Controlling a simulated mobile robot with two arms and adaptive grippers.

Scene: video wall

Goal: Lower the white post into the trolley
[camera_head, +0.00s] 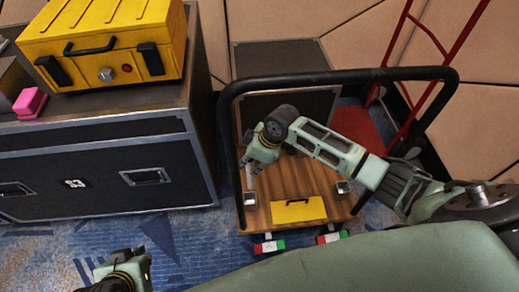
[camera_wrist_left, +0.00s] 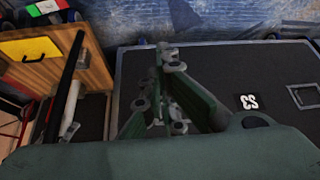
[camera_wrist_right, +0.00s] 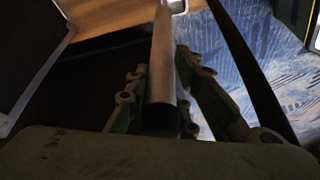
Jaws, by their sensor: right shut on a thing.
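The trolley (camera_head: 285,180) has a wooden deck and a tall black handle frame, and stands in the middle of the head view. My right gripper (camera_head: 260,148) is above the deck's left side, shut on the white post (camera_head: 250,178). The post hangs roughly upright below it; it also shows between the fingers in the right wrist view (camera_wrist_right: 161,60). Its lower end is close to a metal socket (camera_head: 251,198) at the deck's left edge; I cannot tell if it is inside. My left gripper (camera_wrist_left: 165,100) appears open and empty, over the black case's side.
A yellow toolbox (camera_head: 105,45) and a pink block (camera_head: 30,102) sit on a black flight case (camera_head: 95,165) at left. A yellow piece (camera_head: 299,210) lies on the deck beside another metal socket (camera_head: 342,187). A red hand truck (camera_head: 425,75) stands behind right.

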